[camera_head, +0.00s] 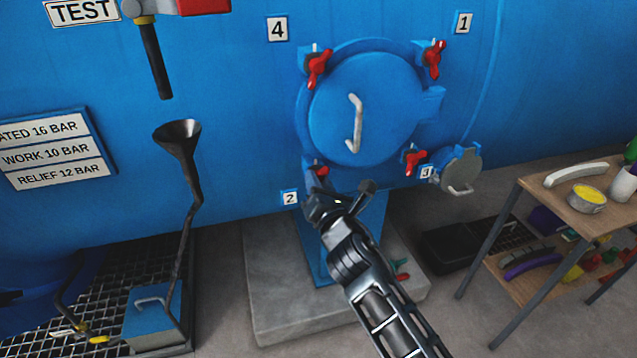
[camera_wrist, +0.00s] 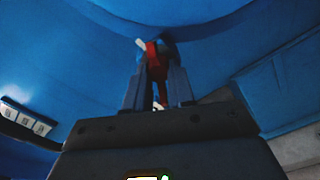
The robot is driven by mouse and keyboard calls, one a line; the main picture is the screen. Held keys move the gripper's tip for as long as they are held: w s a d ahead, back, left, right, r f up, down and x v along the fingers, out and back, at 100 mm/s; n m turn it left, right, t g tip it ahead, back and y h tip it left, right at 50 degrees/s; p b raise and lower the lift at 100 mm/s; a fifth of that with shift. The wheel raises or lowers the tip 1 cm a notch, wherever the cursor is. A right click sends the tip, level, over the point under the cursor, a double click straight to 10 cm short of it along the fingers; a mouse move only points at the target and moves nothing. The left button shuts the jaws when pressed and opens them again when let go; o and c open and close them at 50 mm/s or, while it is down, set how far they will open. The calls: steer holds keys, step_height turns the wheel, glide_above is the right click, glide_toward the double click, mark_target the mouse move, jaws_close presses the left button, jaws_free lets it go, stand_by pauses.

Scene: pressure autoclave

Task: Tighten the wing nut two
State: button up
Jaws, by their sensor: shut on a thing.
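Wing nut two (camera_head: 320,170) is red and sits at the lower left of the round blue door (camera_head: 335,120), above the label "2" (camera_head: 290,198). My gripper (camera_head: 322,190) reaches up to it from below and partly hides it. In the wrist view the red wing nut (camera_wrist: 156,65) stands between the two fingers of my gripper (camera_wrist: 158,88), which are shut on it. A pale bolt end shows beside the nut's top in the wrist view.
Other red wing nuts sit at the door's upper left (camera_head: 318,68), upper right (camera_head: 433,59) and lower right (camera_head: 413,160). A grey round cover (camera_head: 460,172) is at right. A wooden-topped table (camera_head: 545,192) with items stands further right. A black funnel (camera_head: 178,135) is at left.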

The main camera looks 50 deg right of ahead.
jaws_close()
steer(key=shift+m, duration=0.3)
steer(key=m+b, duration=0.5)
steer(key=m, duration=0.4)
steer(key=m+b, duration=0.4)
steer(key=m, duration=0.6)
steer(key=m+b, duration=0.5)
steer(key=m, duration=0.5)
steer(key=shift+s+d+r+b, duration=0.1)
steer(key=shift+d+r+b, duration=0.05)
steer(key=shift+r+b, duration=0.2)
